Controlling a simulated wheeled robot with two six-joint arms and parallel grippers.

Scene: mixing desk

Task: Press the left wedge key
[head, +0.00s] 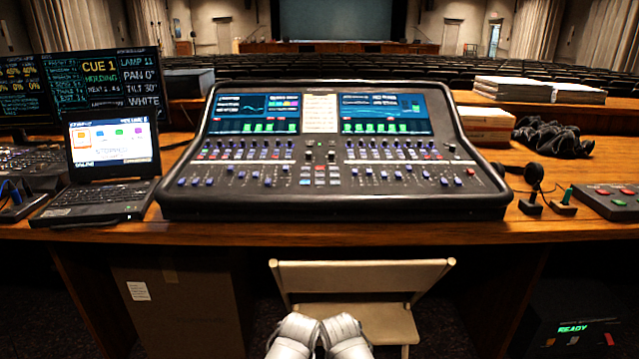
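A large black mixing desk (335,208) stands on the wooden table in the middle of the head view. It has two lit screens, rows of faders and small keys (320,175) in its centre. A dark box with red and green buttons (612,200) lies at the right table edge. The key labels are too small to read, so I cannot tell which one is the left wedge key. Two pale grey parts of my arms (319,338) show side by side at the bottom, below the table edge and away from the desk. No gripper fingers are visible.
An open laptop (108,143) and dark monitors (95,80) stand left. A folding chair (385,318) stands in front, between my arms and the table. A cardboard box (182,300) is below left.

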